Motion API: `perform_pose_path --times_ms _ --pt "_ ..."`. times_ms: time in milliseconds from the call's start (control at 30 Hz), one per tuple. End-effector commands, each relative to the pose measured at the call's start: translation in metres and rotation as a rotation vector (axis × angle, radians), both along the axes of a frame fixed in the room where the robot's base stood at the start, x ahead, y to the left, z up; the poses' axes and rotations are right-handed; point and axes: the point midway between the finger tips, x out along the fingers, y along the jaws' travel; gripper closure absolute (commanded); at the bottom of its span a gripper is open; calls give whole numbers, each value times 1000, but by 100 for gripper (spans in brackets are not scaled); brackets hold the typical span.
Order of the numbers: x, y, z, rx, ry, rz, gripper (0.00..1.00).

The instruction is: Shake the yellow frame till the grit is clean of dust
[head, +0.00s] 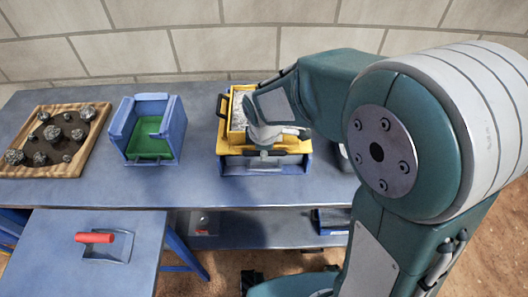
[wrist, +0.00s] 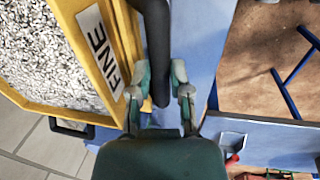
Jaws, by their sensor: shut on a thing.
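The yellow frame (head: 236,118) sits over a blue box (head: 262,167) at the right of the blue bench. Pale grey grit (head: 238,103) fills the part I can see. In the wrist view the frame (wrist: 83,45) carries a "FINE" label, with speckled grey grit (wrist: 42,50) inside it. My gripper (wrist: 160,95) is shut on the frame's black handle (wrist: 155,45), one finger on each side. In the head view my gripper (head: 265,140) is at the frame's near side, and my arm covers the frame's right part. I cannot tell how dusty the grit is.
A blue bin (head: 172,130) with a green floor stands left of the frame. A wooden tray (head: 91,136) with dark rocks lies at the far left. A scoop (head: 108,248) with a red handle lies on a lower front table. A block wall stands behind the bench.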

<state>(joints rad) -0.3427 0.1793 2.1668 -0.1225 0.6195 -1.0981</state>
Motion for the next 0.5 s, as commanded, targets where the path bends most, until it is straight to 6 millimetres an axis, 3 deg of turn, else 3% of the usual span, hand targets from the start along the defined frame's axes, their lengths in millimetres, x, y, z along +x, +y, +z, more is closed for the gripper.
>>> perform_pose_path --times_ms 233,500 --pt "39 -2 -1 0 1 -2 100" --pt "46 -2 -1 0 2 0 100"
